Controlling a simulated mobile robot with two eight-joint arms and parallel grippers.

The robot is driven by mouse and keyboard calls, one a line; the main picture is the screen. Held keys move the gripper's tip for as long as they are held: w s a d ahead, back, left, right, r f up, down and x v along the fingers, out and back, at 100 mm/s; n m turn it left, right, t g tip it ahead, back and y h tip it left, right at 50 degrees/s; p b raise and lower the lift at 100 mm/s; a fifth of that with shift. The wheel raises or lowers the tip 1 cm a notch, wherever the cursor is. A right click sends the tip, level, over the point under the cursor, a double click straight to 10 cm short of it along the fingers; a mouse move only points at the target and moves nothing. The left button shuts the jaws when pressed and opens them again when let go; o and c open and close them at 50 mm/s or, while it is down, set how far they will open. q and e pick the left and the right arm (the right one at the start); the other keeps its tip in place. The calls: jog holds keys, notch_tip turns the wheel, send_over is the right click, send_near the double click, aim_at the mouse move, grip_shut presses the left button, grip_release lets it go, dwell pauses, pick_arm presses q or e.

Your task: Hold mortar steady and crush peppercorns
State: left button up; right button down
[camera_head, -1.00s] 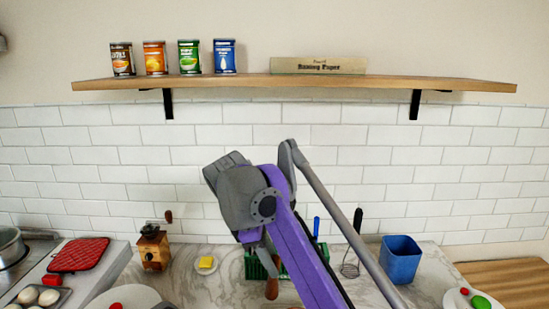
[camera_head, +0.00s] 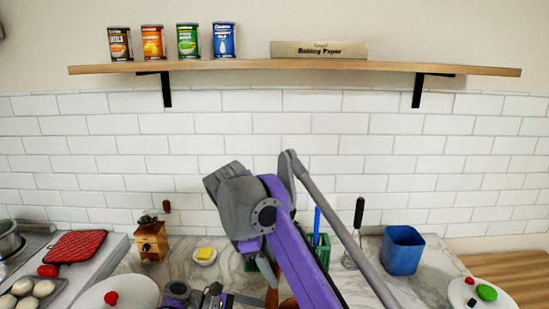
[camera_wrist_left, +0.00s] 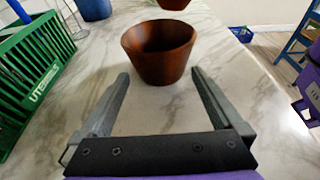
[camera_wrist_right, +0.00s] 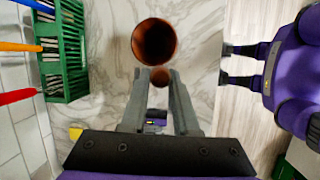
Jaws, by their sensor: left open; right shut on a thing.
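The brown wooden mortar (camera_wrist_left: 160,50) stands upright on the marble counter just ahead of my left gripper (camera_wrist_left: 160,80), whose fingers are apart and empty. My left gripper also shows at the bottom edge of the head view (camera_head: 208,298). My right gripper (camera_wrist_right: 159,78) is shut on the brown pestle (camera_wrist_right: 160,77), seen end-on between its fingertips. A round dark-centred wooden vessel (camera_wrist_right: 154,42), apparently the mortar, lies just beyond. Peppercorns cannot be made out.
A green rack (camera_wrist_left: 30,80) with coloured handles stands along the wall side. A white round plate (camera_head: 125,293) is at front left.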

pick_arm(q)
jog(key=b+x, duration=0.1)
jog(key=x, duration=0.7)
jog(key=shift+d+f+b, duration=0.1)
jog(key=shift+d+b, duration=0.1)
jog(key=shift+b, duration=0.1)
pick_arm(e)
notch_tip(320, 180, down, 2)
jog(key=shift+s+f, duration=0.1)
jog(key=shift+s, duration=0.05)
pick_arm(q)
jog(key=c, duration=0.5)
